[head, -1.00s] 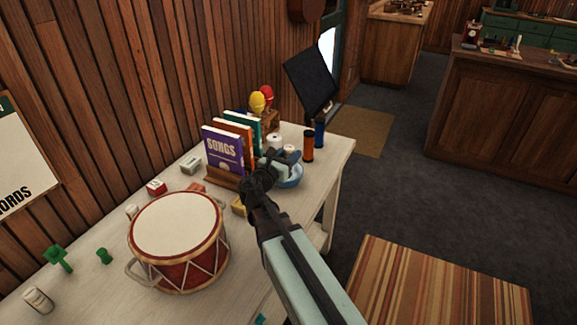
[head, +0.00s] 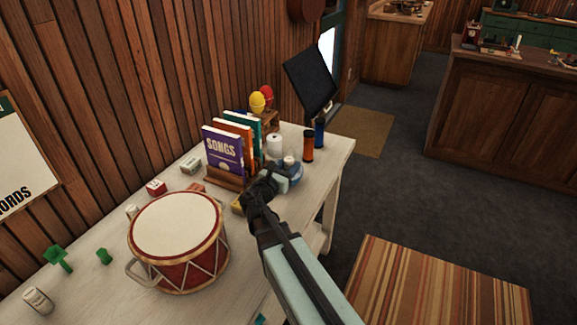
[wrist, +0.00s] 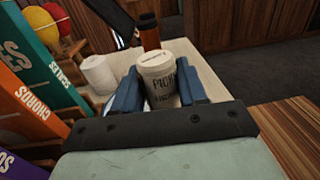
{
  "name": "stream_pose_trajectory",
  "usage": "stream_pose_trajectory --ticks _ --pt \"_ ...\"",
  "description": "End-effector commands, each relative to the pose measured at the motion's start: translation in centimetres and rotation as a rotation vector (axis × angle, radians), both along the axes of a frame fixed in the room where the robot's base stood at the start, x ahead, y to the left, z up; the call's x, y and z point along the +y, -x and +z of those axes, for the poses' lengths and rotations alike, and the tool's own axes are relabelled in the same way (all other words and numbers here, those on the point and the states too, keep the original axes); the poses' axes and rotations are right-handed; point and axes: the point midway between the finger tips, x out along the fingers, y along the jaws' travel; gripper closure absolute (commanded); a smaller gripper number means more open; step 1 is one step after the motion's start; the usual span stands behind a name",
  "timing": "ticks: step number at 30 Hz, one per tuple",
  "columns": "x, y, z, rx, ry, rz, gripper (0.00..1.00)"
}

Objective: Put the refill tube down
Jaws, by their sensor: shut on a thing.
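The refill tube (wrist: 160,82) is a white, lidded cylinder with dark "PICK" lettering. In the wrist view it stands upright between the two blue fingers of my gripper (wrist: 158,92), which is shut on it. In the head view my gripper (head: 289,174) is over the right part of the pale table (head: 318,172), and only the tube's white top (head: 289,160) shows. The fingers hide its lower part. I cannot tell whether its base touches the table.
Upright songbooks (head: 224,152) are at the left. A red drum (head: 178,240) stands nearer. The table's right edge is close.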

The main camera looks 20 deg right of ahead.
Motion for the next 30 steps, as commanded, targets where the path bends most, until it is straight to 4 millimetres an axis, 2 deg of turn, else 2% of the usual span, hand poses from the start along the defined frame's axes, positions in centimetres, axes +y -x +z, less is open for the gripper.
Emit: stream_pose_trajectory --ticks 2,3,10,22,30 --pt "0.0 0.0 -0.2 0.001 0.001 0.0 0.88" --pt "0.0 0.0 -0.2 0.001 0.001 0.0 0.56" --pt "0.0 0.0 -0.2 0.0 0.0 0.0 0.34" --pt "0.0 0.0 0.5 -0.001 0.0 0.0 0.33" --pt "3.1 2.7 0.4 0.001 0.001 0.003 0.33"
